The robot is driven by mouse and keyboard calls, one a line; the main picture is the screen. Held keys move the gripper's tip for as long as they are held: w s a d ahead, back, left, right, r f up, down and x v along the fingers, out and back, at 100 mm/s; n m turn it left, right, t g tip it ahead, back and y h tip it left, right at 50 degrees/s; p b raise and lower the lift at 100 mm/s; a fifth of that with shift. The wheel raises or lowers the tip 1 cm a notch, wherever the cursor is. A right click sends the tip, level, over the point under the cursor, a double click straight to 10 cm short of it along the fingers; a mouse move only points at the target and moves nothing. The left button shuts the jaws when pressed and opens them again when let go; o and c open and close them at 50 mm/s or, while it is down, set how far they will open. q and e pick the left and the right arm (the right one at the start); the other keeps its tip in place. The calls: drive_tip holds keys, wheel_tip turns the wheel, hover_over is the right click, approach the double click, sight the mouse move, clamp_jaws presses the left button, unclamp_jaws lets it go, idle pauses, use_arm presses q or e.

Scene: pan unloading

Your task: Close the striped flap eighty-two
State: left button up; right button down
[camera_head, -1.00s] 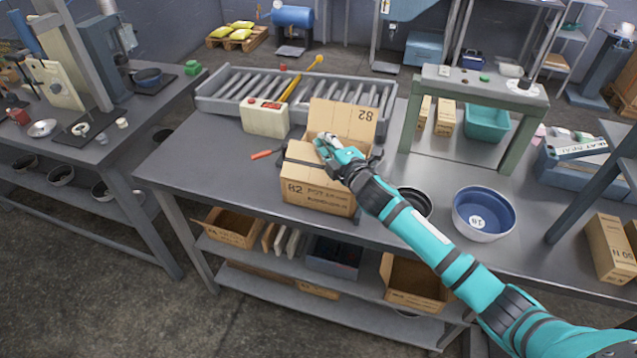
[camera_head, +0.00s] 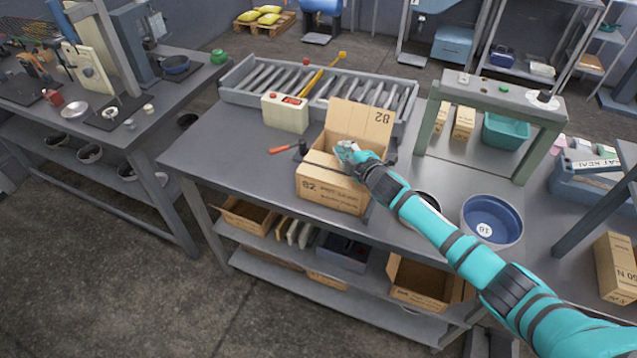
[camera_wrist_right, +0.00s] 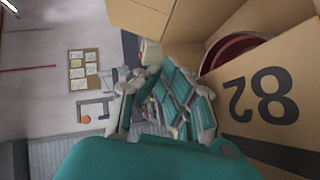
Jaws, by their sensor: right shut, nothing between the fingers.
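A cardboard box (camera_head: 332,188) marked 82 stands on the grey workbench. Its far flap (camera_head: 362,122) is raised and carries an upside-down 82. In the wrist view the box's cardboard panel (camera_wrist_right: 268,98) shows 82 beside a dark stripe. A round dark red thing (camera_wrist_right: 232,48) shows inside the box. My right gripper (camera_head: 347,152) is shut and empty, over the box opening in front of the raised flap. It also shows in the wrist view (camera_wrist_right: 165,95); whether it touches cardboard I cannot tell. My left gripper is out of view.
A cream control box (camera_head: 285,112) and a roller tray (camera_head: 310,92) stand behind the box. An orange-handled tool (camera_head: 283,149) lies to its left. A blue bowl (camera_head: 491,220) and a green-grey frame (camera_head: 497,97) are to the right. The front-left bench top is clear.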

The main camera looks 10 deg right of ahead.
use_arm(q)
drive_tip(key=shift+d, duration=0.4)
